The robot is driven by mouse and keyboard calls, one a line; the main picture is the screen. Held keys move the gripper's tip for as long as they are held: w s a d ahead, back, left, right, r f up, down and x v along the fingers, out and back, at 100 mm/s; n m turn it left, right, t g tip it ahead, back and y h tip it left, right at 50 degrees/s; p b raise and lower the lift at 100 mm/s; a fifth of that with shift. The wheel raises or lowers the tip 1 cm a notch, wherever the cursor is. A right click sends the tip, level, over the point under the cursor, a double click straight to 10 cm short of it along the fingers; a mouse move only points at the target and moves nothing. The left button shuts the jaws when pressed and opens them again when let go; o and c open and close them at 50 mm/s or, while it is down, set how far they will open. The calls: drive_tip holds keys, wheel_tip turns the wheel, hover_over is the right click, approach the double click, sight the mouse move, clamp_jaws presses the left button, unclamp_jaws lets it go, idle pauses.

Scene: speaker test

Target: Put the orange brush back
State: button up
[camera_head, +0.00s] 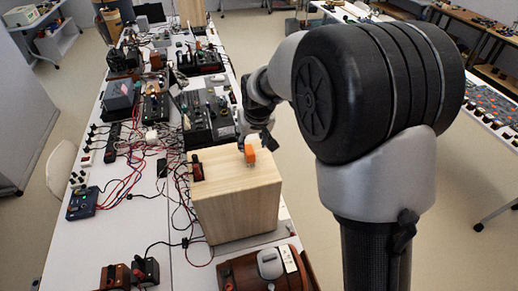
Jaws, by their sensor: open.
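A small orange object (250,154), which looks like the orange brush, is at the back edge of the top of a light wooden box (235,205). It is too small to make out bristles or a handle. My gripper (256,143) is open right at the orange object, above the box's back edge. Its fingers are small and dark here, and I cannot tell whether they touch the object. My own large arm joint fills the right middle of the view and hides the floor behind it.
The long white table (125,235) is crowded with dark electrical instruments (207,118) and red and black cables (125,180). A brown wooden unit (265,272) stands in front of the box. Open floor lies right of the table.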

drive_tip(key=s+d+r, duration=0.5)
drive_tip(key=s+r, duration=0.3)
drive_tip(key=r, duration=0.1)
drive_tip(key=s+d+r+m, duration=0.1)
drive_tip(key=s+d, duration=0.2)
drive_tip(key=s, duration=1)
drive_tip(key=s+d+r+m, duration=0.1)
drive_tip(key=s+d, duration=0.3)
drive_tip(key=s, duration=0.9)
drive_tip(key=shift+r+h, duration=0.4)
drive_tip(key=shift+s+f, duration=0.1)
wheel_tip(320, 180, down, 17)
drive_tip(key=b, duration=1.7)
drive_tip(key=shift+c, duration=0.3)
